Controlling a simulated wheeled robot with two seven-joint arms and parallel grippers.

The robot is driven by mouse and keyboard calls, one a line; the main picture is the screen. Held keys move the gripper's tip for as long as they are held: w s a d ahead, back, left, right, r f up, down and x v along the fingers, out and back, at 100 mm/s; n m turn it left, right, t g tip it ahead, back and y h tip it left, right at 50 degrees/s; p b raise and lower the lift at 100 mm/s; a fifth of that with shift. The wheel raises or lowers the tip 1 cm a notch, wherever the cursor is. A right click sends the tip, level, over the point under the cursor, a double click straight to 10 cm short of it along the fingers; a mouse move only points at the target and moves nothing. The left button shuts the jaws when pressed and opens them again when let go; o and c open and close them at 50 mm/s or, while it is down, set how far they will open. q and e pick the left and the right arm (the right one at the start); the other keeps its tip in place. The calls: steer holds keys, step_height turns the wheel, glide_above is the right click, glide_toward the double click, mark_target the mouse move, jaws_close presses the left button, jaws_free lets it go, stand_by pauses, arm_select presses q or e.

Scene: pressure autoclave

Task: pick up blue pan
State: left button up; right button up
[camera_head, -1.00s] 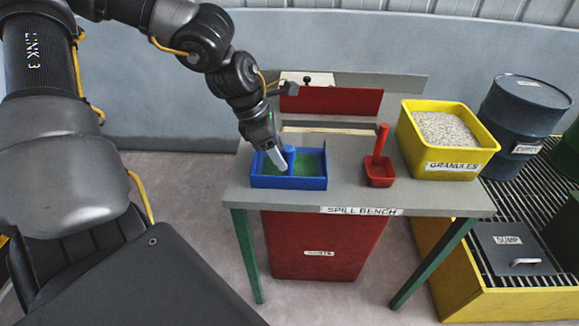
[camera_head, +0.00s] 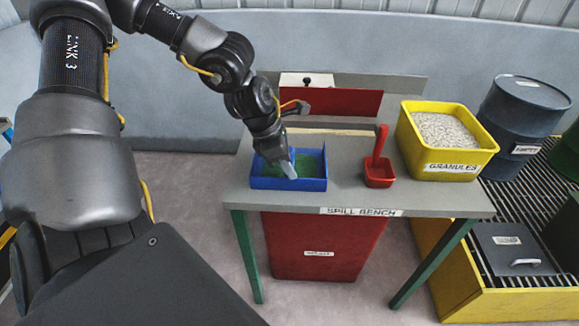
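The blue pan (camera_head: 290,184) sits on the grey spill bench (camera_head: 345,190), at the left part of its top. It is a shallow rectangular tray with green material inside. My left gripper (camera_head: 288,168) points down over the middle of the pan. It covers the pan's upright blue handle, so I cannot see whether the fingers are around it or beside it. Whether the gripper is open or shut does not show. My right gripper is not in view.
A red scoop (camera_head: 379,172) with an upright handle stands right of the pan. A yellow granules bin (camera_head: 446,167) is at the bench's right end. A red bin (camera_head: 325,248) is under the bench. A dark drum (camera_head: 522,112) stands behind the sump grating.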

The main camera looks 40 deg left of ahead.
arm_select(q)
jaws_close()
steer(key=shift+r, duration=0.1)
steer(key=shift+w+r, duration=0.1)
steer(key=shift+r, duration=0.1)
step_height(320, 180, up, 2)
steer(key=shift+r, duration=0.2)
steer(key=w+a+r, duration=0.2)
steer(key=a+r, duration=0.8)
steer(key=a, duration=0.4)
